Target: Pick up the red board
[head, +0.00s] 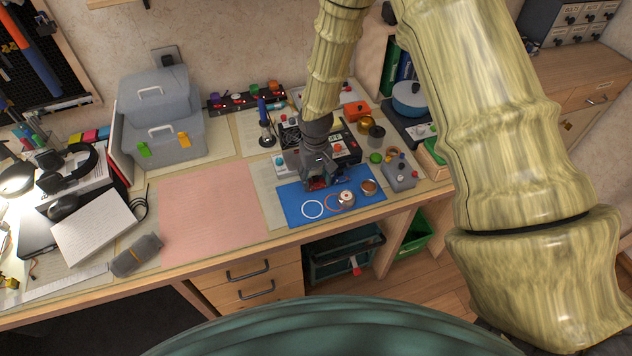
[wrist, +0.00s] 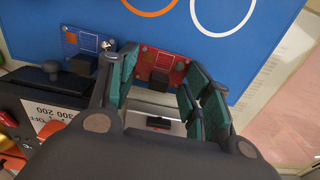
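The red board (wrist: 161,62) is a small red circuit board with a dark block on it. It lies on the blue mat (head: 294,211) near its back edge, and a sliver of it shows in the head view under my gripper (head: 316,181). In the wrist view my gripper (wrist: 163,75) is open, with its teal finger pads on the left and right of the red board. I cannot tell whether the pads touch it. The fingers hide part of its edges.
A small blue board (wrist: 84,48) lies just left of the red one in the wrist view. White and orange rings (head: 312,209) and small round pots (head: 346,198) are on the mat. A black device with knobs (head: 345,149) stands behind. The pink mat (head: 210,208) is clear.

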